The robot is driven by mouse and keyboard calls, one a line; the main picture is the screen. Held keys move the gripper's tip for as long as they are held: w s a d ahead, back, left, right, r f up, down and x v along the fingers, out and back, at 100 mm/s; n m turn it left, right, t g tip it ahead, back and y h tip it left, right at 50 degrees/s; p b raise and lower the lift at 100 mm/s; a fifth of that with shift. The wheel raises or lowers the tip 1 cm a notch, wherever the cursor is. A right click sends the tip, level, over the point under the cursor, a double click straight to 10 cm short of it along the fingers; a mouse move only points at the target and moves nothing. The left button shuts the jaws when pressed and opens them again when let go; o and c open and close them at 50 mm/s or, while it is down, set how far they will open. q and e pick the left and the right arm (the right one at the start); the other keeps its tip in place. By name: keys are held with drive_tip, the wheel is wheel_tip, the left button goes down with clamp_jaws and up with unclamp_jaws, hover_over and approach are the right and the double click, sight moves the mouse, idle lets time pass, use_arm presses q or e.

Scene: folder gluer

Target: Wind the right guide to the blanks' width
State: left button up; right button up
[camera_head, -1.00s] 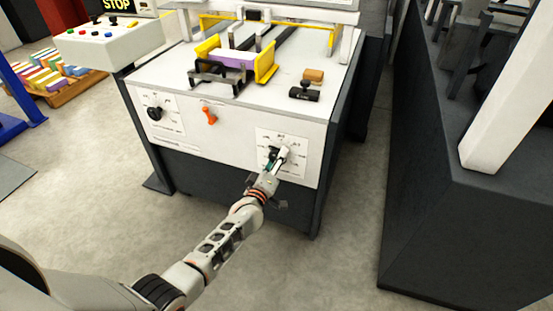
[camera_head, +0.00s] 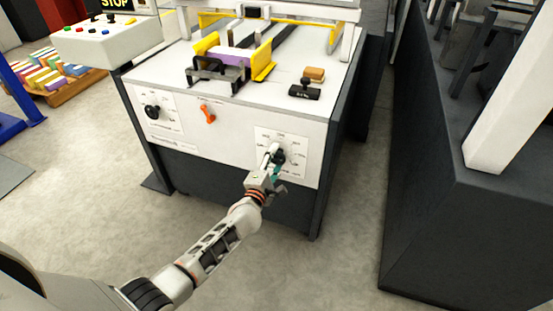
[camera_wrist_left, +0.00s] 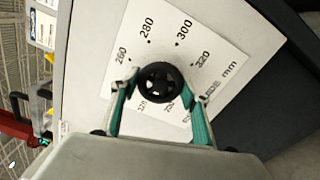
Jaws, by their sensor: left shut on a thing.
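My left gripper (camera_head: 271,157) is shut on a black round knob (camera_head: 279,156) at the right of the machine's front panel. In the left wrist view the knob (camera_wrist_left: 161,83) sits between the two teal-padded fingers, in front of a white dial plate (camera_wrist_left: 196,57) marked 260, 280, 300, 320 and mm. The knob's pointer cannot be made out. The yellow right guide (camera_head: 263,60) stands on the machine top, with a purple blank (camera_head: 236,57) between it and the yellow left guide (camera_head: 206,44). Whether the right guide touches the blank is unclear. My right gripper is not in view.
A second black knob (camera_head: 152,111) and an orange switch (camera_head: 207,114) are on the front panel. A dark machine (camera_head: 440,210) stands at right, with open floor before both.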

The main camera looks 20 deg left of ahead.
use_arm(q)
drive_tip(key=shift+f+n, duration=0.1)
drive_tip(key=shift+n, duration=0.8)
drive_tip(key=o, duration=1.1)
drive_tip(key=s, duration=1.2)
drive_tip(key=shift+a, duration=0.25)
